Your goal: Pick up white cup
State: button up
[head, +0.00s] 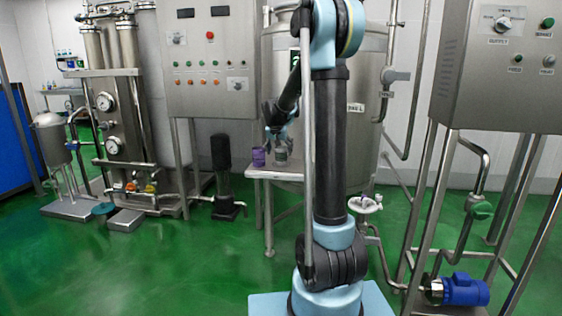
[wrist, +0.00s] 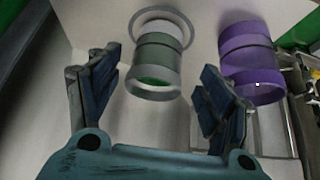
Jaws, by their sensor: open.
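The white cup (wrist: 158,50) looks pale grey-white with a green tint inside, in the wrist view, standing on a small light table. In the head view the cup (head: 281,155) is small and partly hidden by my gripper (head: 277,132). In the wrist view my gripper (wrist: 156,82) is open, with one dark finger on each side of the cup's line. The cup is between and beyond the fingertips. I see no contact, and the exact depth gap cannot be told.
A purple cup (wrist: 250,62) stands close to the right of the white cup, near my right finger; it also shows in the head view (head: 258,157). The small table (head: 290,173) has a steel tank (head: 350,100) behind it. A control cabinet (head: 209,60) is at left.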

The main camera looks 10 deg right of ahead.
aim_at(281, 154)
jog(key=x, duration=0.5)
jog(key=shift+d+r, duration=0.15)
jog(key=shift+d, duration=0.05)
jog(key=c, duration=1.4)
